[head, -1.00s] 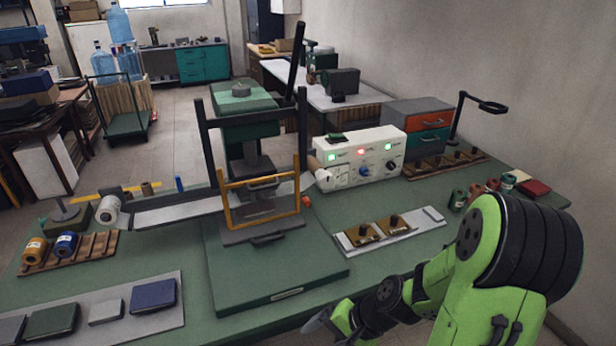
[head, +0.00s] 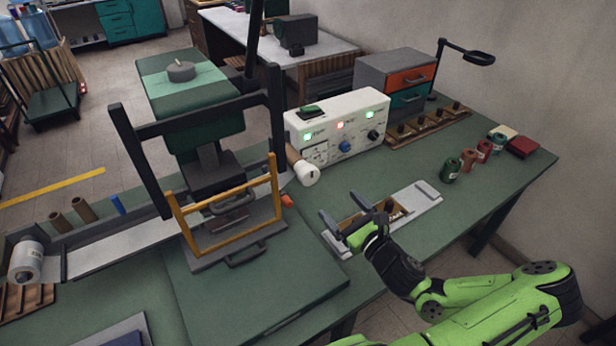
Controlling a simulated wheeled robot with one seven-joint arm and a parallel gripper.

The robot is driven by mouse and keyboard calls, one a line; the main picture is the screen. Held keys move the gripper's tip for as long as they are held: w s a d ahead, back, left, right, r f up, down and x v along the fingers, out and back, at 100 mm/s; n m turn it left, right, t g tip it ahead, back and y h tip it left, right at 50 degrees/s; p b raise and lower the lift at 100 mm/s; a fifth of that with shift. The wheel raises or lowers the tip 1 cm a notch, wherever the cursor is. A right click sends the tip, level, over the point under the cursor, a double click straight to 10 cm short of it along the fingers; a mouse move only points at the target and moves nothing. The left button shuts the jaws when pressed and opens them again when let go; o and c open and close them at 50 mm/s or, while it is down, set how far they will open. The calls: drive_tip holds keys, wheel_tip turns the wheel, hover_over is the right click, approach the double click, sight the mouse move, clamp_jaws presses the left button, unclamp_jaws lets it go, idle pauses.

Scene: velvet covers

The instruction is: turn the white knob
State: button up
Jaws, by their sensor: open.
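Below the lamps are a blue knob (head: 345,146) and a black knob (head: 373,135). A pale round shape, perhaps the white knob (head: 318,155), shows faintly against the white panel left of the blue knob. A wooden roller with a white end (head: 307,174) stands close in front of that side. My gripper (head: 338,205) is open and empty. Its fingers point toward the box, over or near the pale tray with brass pieces and apart from the box.
The press with an orange frame (head: 230,215) stands left of my gripper. The pale tray (head: 425,195) lies under and beside it. Spools (head: 450,170) stand at the right, and a drawer unit (head: 395,75) is behind. The green bench between box and tray is mostly clear.

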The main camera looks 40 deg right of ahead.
drive_tip(key=b, duration=0.5)
approach(310, 180)
drive_tip(key=w, duration=0.3)
drive_tip(key=w+p, duration=0.1)
drive_tip(key=w, duration=0.3)
drive_tip(key=w+d+p, duration=0.1)
drive_tip(key=w, duration=0.2)
drive_tip(key=shift+w+r, duration=0.3)
drive_tip(key=shift+r, duration=0.05)
drive_tip(key=c, duration=1)
drive_tip(key=shift+o, duration=0.2)
drive_tip(key=shift+n, duration=0.3)
drive_tip(key=n+b, duration=0.1)
drive_tip(key=n, duration=0.1)
drive_tip(key=n+b, duration=0.2)
drive_tip(key=n, duration=0.1)
drive_tip(key=shift+a+f, duration=0.1)
drive_tip(key=shift+f, duration=0.15)
drive_tip(key=n+b, duration=0.4)
drive_tip(key=n, duration=0.2)
drive_tip(key=shift+b, duration=0.3)
